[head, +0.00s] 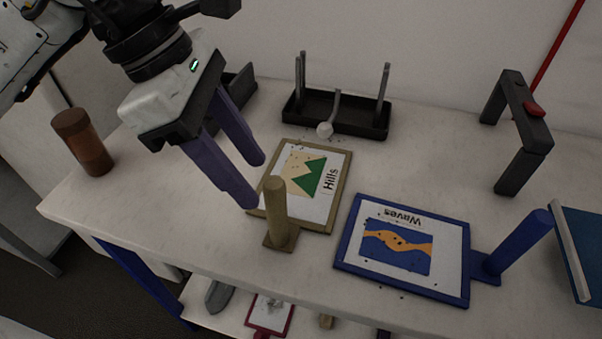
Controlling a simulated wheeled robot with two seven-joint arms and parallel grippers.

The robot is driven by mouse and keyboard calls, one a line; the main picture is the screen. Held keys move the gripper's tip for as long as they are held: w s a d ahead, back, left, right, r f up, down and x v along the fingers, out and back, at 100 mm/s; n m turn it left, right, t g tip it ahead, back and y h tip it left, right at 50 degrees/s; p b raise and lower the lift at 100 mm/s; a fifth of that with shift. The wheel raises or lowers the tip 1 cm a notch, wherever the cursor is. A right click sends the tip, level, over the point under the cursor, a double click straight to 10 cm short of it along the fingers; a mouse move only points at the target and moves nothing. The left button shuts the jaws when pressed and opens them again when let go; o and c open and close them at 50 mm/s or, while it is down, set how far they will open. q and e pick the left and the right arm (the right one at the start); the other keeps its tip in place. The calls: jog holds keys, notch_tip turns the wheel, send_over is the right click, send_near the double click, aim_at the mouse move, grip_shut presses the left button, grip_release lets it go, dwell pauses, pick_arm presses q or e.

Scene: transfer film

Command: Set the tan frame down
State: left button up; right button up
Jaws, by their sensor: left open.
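The tan frame (342,186) lies flat on the white table, around a sheet printed "Hills" with a green mountain picture. Its upright tan handle (277,207) stands at the frame's near left corner. My left gripper (253,184) comes in from the upper left with its purple fingers apart. Its fingertips are over the frame's left side, beside the handle, with nothing between them. I cannot tell whether a fingertip touches the frame. My right gripper does not show.
A blue frame (400,289) with a "Waves" sheet and blue handle (520,240) lies to the right. A black tray (345,119) with posts stands behind. A dark arch (523,140) stands at the right, a brown cylinder (83,143) at the left. The table's front edge is close.

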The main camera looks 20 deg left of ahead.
aim_at(278, 207)
pick_arm(q)
jog(key=shift+d+p+x, duration=0.2)
jog(key=shift+p+x, duration=0.35)
jog(key=shift+x, duration=3.9)
jog(key=shift+r, duration=0.15)
grip_shut()
